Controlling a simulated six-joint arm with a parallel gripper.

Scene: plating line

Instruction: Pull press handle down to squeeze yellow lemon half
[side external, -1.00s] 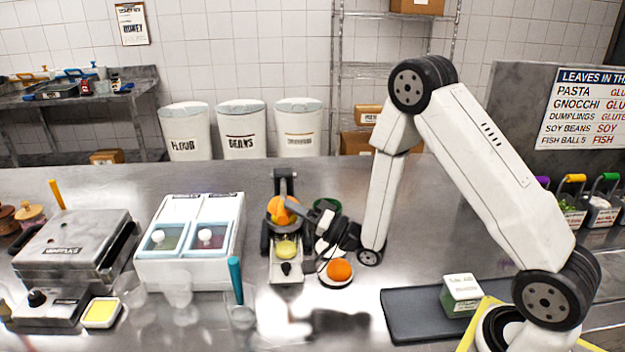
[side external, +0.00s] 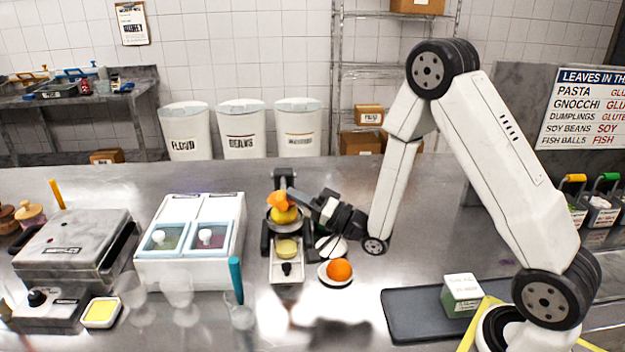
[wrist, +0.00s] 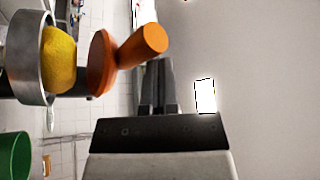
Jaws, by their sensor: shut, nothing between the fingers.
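The press (side external: 284,178) stands on the counter, with a dark upright and a metal cup. The yellow lemon half (side external: 284,215) sits in the cup; it also shows in the wrist view (wrist: 60,58), inside the metal ring. The orange press handle (side external: 277,200) is just above the lemon; its knob is large in the wrist view (wrist: 143,44). My gripper (side external: 306,199) is at the right of the press, close to the handle. In the wrist view its fingers (wrist: 158,85) are together and empty, near the knob; I cannot tell whether they touch it.
A yellow-filled cup (side external: 287,248) stands below the press. An orange fruit (side external: 339,270) sits on a white saucer at the front right. A white two-lid bin (side external: 190,275) stands left of the press. A green container (wrist: 14,155) shows in the wrist view.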

